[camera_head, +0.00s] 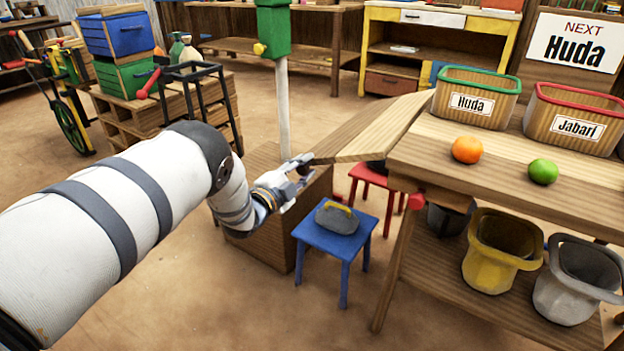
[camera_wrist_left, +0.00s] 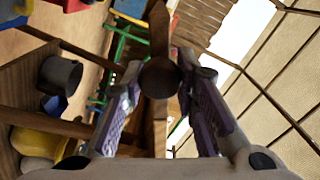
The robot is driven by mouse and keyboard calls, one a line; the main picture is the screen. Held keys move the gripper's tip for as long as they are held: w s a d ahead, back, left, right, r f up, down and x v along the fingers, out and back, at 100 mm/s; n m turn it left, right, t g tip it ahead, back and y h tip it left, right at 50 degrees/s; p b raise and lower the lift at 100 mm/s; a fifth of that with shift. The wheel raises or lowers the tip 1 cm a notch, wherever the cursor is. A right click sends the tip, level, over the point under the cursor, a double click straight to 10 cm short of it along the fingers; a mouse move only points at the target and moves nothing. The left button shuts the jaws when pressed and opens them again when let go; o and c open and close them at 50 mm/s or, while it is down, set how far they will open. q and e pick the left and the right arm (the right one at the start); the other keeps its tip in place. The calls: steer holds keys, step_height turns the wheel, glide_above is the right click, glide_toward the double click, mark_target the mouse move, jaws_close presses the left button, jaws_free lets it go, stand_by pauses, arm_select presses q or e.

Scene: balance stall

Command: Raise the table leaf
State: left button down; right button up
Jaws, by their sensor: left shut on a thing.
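The table leaf (camera_head: 372,130) is a wooden board at the left end of the wooden table (camera_head: 480,180). It stands out from the table, its outer end towards my left gripper (camera_head: 303,168). Whether it is fully level I cannot tell. My left gripper is shut at the leaf's outer edge. In the left wrist view the fingers (camera_wrist_left: 160,100) stand either side of a round dark wooden knob (camera_wrist_left: 160,77), with the leaf seen edge-on (camera_wrist_left: 159,30) behind it. A red knob (camera_head: 416,201) shows under the table edge. My right gripper is not in view.
A blue stool (camera_head: 335,240) with a grey, yellow-handled object (camera_head: 337,217) and a red stool (camera_head: 372,178) stand below the leaf. An orange (camera_head: 467,149), a green fruit (camera_head: 543,171) and two baskets (camera_head: 475,97) (camera_head: 575,118) are on the table. Buckets (camera_head: 492,262) sit beneath.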

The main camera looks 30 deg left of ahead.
arm_select(q)
steer(key=r+m+p, duration=0.1)
steer(key=r, duration=0.1)
steer(key=a+r+m+p, duration=0.1)
steer(key=r, duration=0.1)
steer(key=r+m+p, duration=0.1)
steer(key=r, duration=0.2)
steer(key=shift+a+m+p, duration=0.25)
steer(key=shift+m+p, duration=0.05)
steer(key=shift+p, duration=0.05)
steer(key=shift+r+m+p, duration=0.7)
steer(key=shift+r, duration=0.25)
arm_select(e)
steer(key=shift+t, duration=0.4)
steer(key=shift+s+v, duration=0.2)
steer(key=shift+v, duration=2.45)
arm_select(q)
steer(key=shift+w, duration=0.1)
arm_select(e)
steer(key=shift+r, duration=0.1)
arm_select(q)
steer(key=c, duration=1.4)
jaws_free()
steer(key=shift+r, duration=0.1)
steer(key=shift+c, duration=0.2)
steer(key=shift+o, duration=0.8)
steer(key=s, duration=1.2)
steer(key=shift+a, duration=0.15)
